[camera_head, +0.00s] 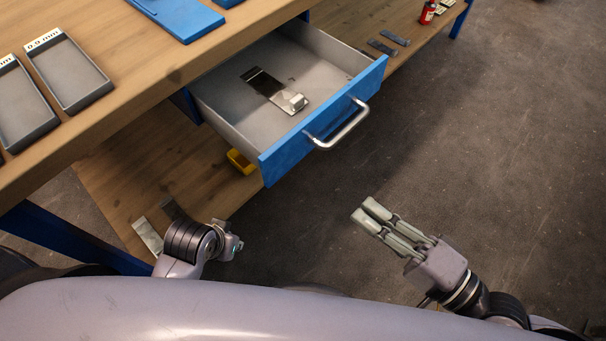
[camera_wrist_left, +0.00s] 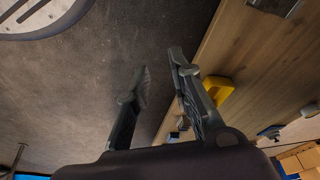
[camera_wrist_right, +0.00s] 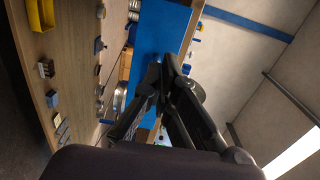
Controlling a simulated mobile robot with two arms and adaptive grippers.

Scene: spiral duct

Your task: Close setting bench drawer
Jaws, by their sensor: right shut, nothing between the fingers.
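The bench drawer (camera_head: 265,160) is pulled out from under the wooden bench top (camera_head: 120,75). It has a grey inside, a blue front and a silver bar handle (camera_head: 338,128). A flat metal tool with a dark end (camera_head: 275,91) lies in it. My right gripper (camera_head: 365,214) is shut and empty, in front of the drawer and apart from the handle. In the right wrist view a blue panel, likely the drawer front (camera_wrist_right: 160,28), is beyond the fingertips. My left gripper (camera_wrist_left: 157,72) is open and empty, low beside the bench; its fingers are poorly seen in the head view.
Two grey trays (camera_head: 70,100) and a blue plate (camera_head: 180,12) are on the bench top. A lower wooden shelf (camera_head: 140,185) holds a yellow object (camera_head: 240,161) and metal strips. A red container (camera_head: 427,13) stands at the back. The floor to the right is clear.

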